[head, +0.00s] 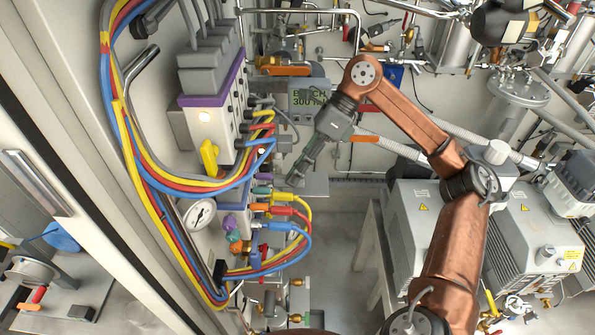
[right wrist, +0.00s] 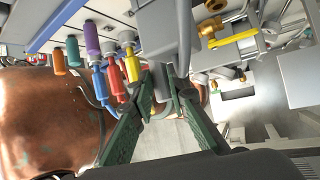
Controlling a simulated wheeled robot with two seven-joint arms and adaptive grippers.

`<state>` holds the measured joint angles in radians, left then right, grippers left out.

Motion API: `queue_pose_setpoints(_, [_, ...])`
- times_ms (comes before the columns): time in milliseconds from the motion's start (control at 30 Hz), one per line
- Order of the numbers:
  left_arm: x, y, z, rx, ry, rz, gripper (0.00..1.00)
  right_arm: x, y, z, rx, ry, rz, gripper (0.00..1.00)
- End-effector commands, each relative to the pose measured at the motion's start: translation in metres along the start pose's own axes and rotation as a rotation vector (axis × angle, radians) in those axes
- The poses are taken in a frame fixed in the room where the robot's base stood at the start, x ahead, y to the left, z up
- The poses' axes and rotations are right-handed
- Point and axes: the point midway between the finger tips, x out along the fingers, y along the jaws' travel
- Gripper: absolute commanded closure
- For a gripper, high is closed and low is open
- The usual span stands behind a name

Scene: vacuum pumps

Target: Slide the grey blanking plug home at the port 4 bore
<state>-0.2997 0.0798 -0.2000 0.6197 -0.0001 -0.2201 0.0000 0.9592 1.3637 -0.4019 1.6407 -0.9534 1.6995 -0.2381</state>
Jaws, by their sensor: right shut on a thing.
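My right gripper (head: 297,174) reaches down and left to the row of coloured connectors, near a grey bracket (head: 316,185). In the right wrist view its green fingers (right wrist: 165,88) are drawn close together on a small grey piece, which I take for the grey blanking plug; most of it is hidden between the tips. The manifold (head: 234,222) carries purple, teal, orange, red and blue connectors. The port 4 bore cannot be made out; no port label is readable. My left gripper is not in view.
Yellow, red and blue hoses (head: 300,228) loop out right of the manifold, just below the fingers. In the right wrist view a yellow connector (right wrist: 131,65) stands close left of the fingertips and a large grey block lies beyond them. Grey pumps (head: 535,235) stand right.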

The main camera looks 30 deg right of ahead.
Motion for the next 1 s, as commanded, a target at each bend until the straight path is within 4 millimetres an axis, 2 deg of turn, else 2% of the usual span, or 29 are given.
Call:
queue_pose_setpoints(133, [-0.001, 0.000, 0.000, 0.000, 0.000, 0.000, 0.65, 0.001, 0.000, 0.002, -0.001, -0.002, 0.000, 1.00])
queue_pose_setpoints(167, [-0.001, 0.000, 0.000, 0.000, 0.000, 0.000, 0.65, 0.001, 0.000, 0.002, -0.001, -0.002, 0.000, 0.84])
queue_pose_setpoints(433, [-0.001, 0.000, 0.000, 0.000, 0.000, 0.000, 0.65, 0.001, 0.000, 0.002, -0.001, -0.001, 0.000, 0.65])
queue_pose_setpoints(767, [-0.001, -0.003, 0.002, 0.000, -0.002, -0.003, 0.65, -0.002, 0.000, 0.002, 0.000, -0.001, -0.001, 0.65])
queue_pose_setpoints(867, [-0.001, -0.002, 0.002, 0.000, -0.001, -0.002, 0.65, -0.011, 0.000, 0.002, 0.000, -0.002, -0.002, 0.65])
queue_pose_setpoints(1000, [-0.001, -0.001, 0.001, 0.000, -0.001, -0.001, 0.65, -0.038, -0.001, 0.003, 0.000, -0.005, -0.003, 0.65])
